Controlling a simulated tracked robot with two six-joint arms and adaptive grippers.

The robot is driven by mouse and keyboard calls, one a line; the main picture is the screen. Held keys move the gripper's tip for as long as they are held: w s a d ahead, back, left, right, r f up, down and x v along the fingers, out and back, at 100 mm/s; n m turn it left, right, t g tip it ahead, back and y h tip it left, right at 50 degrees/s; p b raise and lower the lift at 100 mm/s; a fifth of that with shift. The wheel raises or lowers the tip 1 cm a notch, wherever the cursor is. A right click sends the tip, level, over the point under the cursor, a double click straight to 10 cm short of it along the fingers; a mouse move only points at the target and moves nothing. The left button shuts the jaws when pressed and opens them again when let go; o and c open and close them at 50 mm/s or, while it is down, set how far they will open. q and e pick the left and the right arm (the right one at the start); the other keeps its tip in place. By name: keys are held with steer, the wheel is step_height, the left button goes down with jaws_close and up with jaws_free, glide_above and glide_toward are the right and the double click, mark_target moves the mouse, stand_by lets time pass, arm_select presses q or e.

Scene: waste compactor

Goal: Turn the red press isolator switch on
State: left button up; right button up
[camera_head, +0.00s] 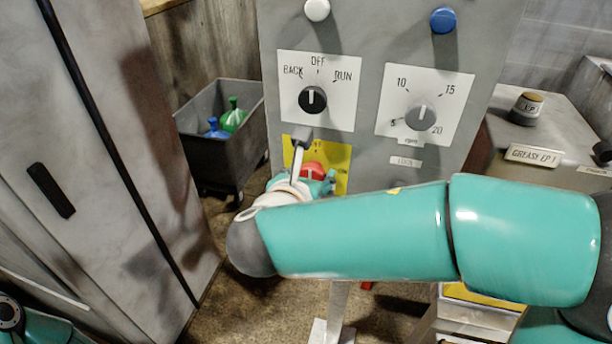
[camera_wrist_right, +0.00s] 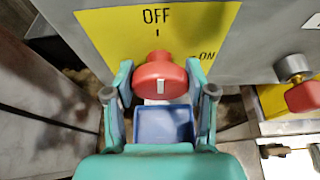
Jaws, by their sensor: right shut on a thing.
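The red press isolator switch (camera_head: 313,170) is a round knob on a yellow plate (camera_head: 340,160), low on the grey control panel. In the right wrist view the red knob (camera_wrist_right: 160,76) has a white mark standing upright on its face. OFF is printed above it and ON to its upper right. My right gripper (camera_wrist_right: 160,88) has a teal finger on each side of the knob and is shut on it. In the head view my right forearm hides part of the plate and the fingers. My left gripper is not in view.
Above are a black BACK/OFF/RUN selector (camera_head: 312,99), a grey dial (camera_head: 420,117), a white button (camera_head: 317,10) and a blue one (camera_head: 443,20). A grey cabinet (camera_head: 100,150) stands left; a dark bin (camera_head: 205,150) holds green and blue items. Another red knob (camera_wrist_right: 304,96) is right.

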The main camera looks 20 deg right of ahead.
steer(key=m+t+y+b, duration=0.1)
steer(key=m+b, duration=0.1)
steer(key=b, duration=0.3)
steer(key=m+t+y+b, duration=0.1)
steer(key=m+b, duration=0.1)
steer(key=b, duration=0.3)
steer(key=m+t+b, duration=0.1)
steer(key=m+b, duration=0.1)
steer(key=b, duration=0.3)
steer(key=shift+d+f+y, duration=0.2)
steer(key=shift+f+y, duration=0.2)
steer(key=m+t+b, duration=0.1)
steer(key=m+b, duration=0.2)
steer(key=b, duration=0.4)
steer(key=m+t+y+b, duration=0.1)
steer(key=m+t+b, duration=0.1)
steer(key=b, duration=0.6)
steer(key=shift+s+d+m, duration=0.1)
steer(key=shift+m, duration=0.6)
steer(key=shift+r+m+b, duration=0.15)
steer(key=shift+m+b, duration=0.45)
steer(key=shift+b, duration=0.2)
steer(key=o, duration=1.2)
steer(key=shift+c, duration=0.2)
